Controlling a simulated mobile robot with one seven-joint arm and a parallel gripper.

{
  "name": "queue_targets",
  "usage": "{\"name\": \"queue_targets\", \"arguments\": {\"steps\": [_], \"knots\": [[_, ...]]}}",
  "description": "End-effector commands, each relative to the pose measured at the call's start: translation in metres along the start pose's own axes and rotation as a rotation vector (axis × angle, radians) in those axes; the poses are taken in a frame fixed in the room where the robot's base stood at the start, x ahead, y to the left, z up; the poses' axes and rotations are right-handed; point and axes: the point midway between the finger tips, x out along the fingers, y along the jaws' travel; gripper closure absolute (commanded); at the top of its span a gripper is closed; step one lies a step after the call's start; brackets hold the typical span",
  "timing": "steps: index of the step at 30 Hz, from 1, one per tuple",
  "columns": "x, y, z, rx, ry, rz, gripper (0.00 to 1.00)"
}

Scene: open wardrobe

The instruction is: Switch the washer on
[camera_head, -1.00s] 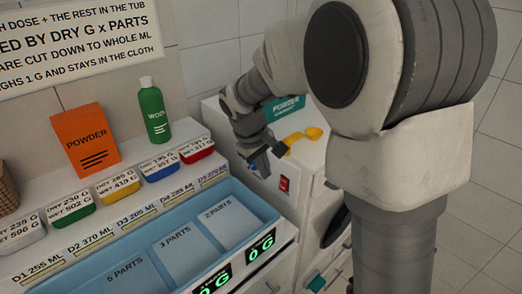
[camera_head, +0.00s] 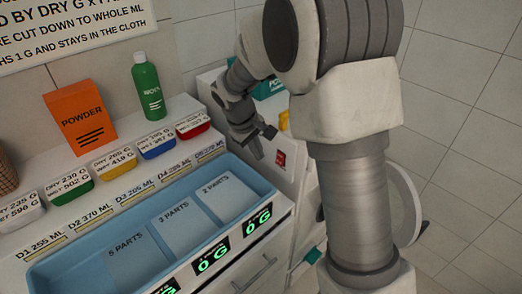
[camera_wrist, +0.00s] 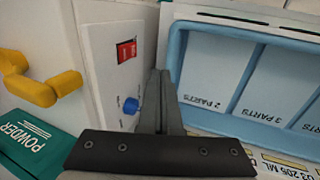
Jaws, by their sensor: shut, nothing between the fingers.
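The washer (camera_head: 290,133) is a white machine at the right end of the counter, partly hidden by my arm. A red switch (camera_head: 280,158) sits on its front panel; it also shows in the wrist view (camera_wrist: 126,50), upper left of the fingertips. I cannot tell the switch's position. A blue knob (camera_wrist: 131,105) is on the same panel, close beside my fingers. My gripper (camera_head: 257,150) is shut and empty, just left of the switch in the head view. Its fingertips in the wrist view (camera_wrist: 161,72) appear apart from the switch.
A yellow handle-like part (camera_wrist: 45,85) and a teal powder box (camera_wrist: 30,145) are on the washer's top. A blue three-compartment tray (camera_head: 110,222) lies left of my gripper. An orange powder box (camera_head: 80,118), green bottle (camera_head: 149,88) and several labelled tubs stand behind it.

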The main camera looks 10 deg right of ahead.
Motion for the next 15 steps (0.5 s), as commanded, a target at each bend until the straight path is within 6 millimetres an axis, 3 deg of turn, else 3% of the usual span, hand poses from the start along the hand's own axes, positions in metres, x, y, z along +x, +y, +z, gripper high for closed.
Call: {"name": "queue_targets", "arguments": {"steps": [9, 15], "knots": [[0.07, 0.0, 0.001, -0.001, -0.005, -0.001, 1.0], [0.084, 0.025, 0.001, 0.004, -0.001, 0.0, 1.0]]}}
